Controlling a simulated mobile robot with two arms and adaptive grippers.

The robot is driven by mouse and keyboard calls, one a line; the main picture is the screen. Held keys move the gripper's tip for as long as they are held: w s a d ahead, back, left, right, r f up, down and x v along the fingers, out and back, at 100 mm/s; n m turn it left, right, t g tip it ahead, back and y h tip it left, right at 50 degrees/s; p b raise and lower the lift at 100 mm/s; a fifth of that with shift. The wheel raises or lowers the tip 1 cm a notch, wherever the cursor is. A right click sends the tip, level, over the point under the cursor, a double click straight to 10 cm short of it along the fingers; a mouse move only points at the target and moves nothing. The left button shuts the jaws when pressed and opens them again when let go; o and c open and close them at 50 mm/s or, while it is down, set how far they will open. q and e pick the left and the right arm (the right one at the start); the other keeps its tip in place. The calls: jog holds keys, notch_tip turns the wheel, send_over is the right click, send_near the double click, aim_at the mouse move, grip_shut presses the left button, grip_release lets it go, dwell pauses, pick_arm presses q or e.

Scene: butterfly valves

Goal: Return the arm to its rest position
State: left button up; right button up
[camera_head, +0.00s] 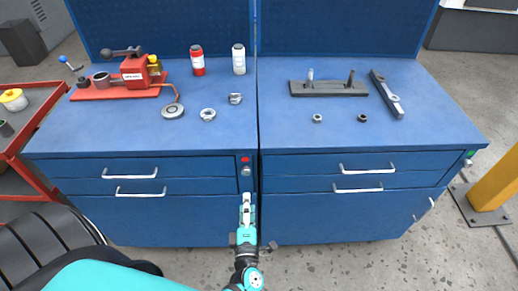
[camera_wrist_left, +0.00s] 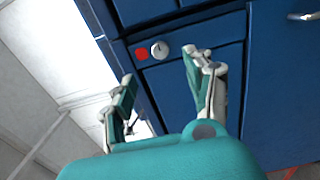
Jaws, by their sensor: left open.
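My left gripper (camera_head: 247,203) is in front of the blue workbench, near the seam between its two cabinets. In the left wrist view the left gripper (camera_wrist_left: 163,85) is open, with its two fingers apart and nothing between them. Beyond the fingertips are a red button (camera_wrist_left: 142,54) and a round silver knob (camera_wrist_left: 160,50) on the cabinet front. The red button (camera_head: 245,159) and the knob (camera_head: 246,171) also show in the head view, just above the gripper. My right gripper is not in view.
The blue workbench (camera_head: 230,135) carries a red machine (camera_head: 135,75), a red-and-white bottle (camera_head: 197,60), a white bottle (camera_head: 239,59), a dark fixture plate (camera_head: 328,89) and several metal rings. Drawer handles (camera_head: 368,168) stick out in front. A yellow post (camera_head: 497,182) stands at right, a red cart (camera_head: 40,110) at left.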

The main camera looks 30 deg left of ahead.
pick_arm(q)
jog(key=s+d+f+m+g+h, duration=0.1)
jog(key=s+d+f+m+h, duration=0.2)
jog(key=f+m, duration=0.35)
jog(key=s+d+f+m+g+h, duration=0.2)
jog(key=s+d+f+m+h, duration=0.15)
jog(key=f, duration=0.55)
jog(key=s+d+f+m+g+h, duration=0.1)
jog(key=s+d+f+m+h, duration=0.15)
jog(key=f+m, duration=0.4)
jog(key=s+a+f+m+g, duration=0.3)
jog(key=s+f+m+g, duration=0.2)
jog(key=s+f, duration=0.3)
jog(key=s+a+f+m+g, duration=0.3)
jog(key=s+f+m+g, duration=0.2)
jog(key=s, duration=1.2)
notch_tip(320, 180, down, 3)
jog(key=shift+s+a+r, duration=0.15)
jog(key=shift+s+a, duration=0.05)
jog(key=shift+s, duration=0.1)
